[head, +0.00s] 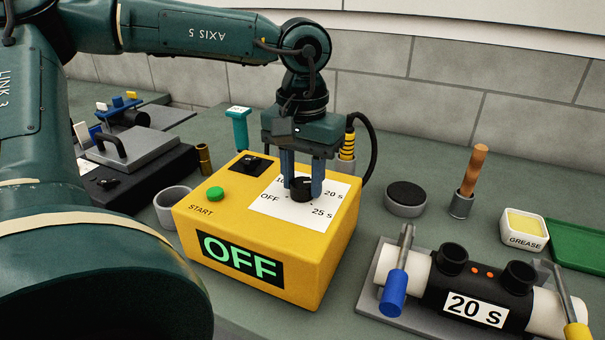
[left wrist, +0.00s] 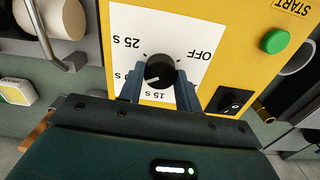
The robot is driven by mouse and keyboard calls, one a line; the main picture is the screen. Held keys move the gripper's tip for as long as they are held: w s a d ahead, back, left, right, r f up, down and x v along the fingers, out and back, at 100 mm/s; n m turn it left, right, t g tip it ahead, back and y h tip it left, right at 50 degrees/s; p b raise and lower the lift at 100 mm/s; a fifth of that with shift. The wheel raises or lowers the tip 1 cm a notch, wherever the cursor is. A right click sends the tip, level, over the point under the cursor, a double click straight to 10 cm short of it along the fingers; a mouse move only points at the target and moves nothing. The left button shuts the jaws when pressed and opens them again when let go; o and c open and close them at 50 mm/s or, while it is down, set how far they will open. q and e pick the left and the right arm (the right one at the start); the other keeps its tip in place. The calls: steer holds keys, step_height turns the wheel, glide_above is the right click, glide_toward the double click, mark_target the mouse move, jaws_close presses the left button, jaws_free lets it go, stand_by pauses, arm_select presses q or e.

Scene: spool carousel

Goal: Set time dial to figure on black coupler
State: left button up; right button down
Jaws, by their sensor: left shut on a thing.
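The yellow timer box (head: 330,255) has a white dial plate (head: 265,208) on top and a front display (head: 240,257) reading OFF. My left gripper (head: 302,190) points down and is shut on the black time dial (head: 301,193). In the left wrist view, the fingers (left wrist: 160,85) flank the dial (left wrist: 159,68). Its pale mark points to the lower left, where a finger partly hides the plate's lettering. OFF, 25 S and 15 S are readable there. The black coupler (head: 435,287) at right bears a label (head: 475,309) reading 20 S. My right gripper is not in view.
A green START button (head: 215,193) and a small black switch (head: 248,165) are on the box. A grey cup (head: 172,207) stands left of it. A black-topped disc (head: 406,195), a wooden-handled tool (head: 473,170) and a grease tub (head: 524,230) stand to the right.

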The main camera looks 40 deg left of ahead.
mark_target(302, 183)
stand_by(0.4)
arm_select(q)
steer(key=o, duration=1)
step_height(302, 183, up, 13)
steer(key=p, duration=0.1)
stand_by(0.4)
